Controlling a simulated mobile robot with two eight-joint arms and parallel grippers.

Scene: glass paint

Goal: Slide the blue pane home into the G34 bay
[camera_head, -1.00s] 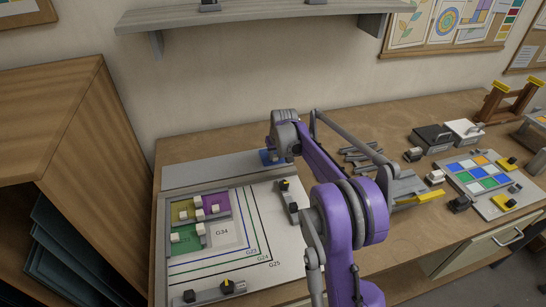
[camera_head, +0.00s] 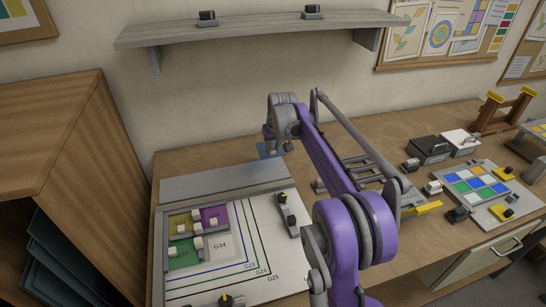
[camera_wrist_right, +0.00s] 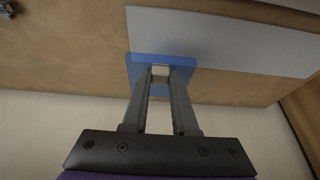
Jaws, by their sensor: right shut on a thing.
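The blue pane (camera_head: 265,153) is a small translucent square beyond the board's back strip. My right gripper (camera_head: 273,145) is shut on one edge of it; its fingers also show on the pane (camera_wrist_right: 136,66) in the right wrist view. The G34 bay (camera_head: 218,247) is a pale corner area on the white board, apart from the pane, down and to the left of it. Yellow (camera_head: 180,224), purple (camera_head: 215,214) and green (camera_head: 184,254) panes with pale blocks lie around the bay's upper and left sides. My left gripper is not in view.
A wooden cabinet (camera_head: 75,150) stands at the left and a shelf (camera_head: 255,28) hangs above. Grey bars, boxes and a coloured-pane tray (camera_head: 490,210) lie to the right.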

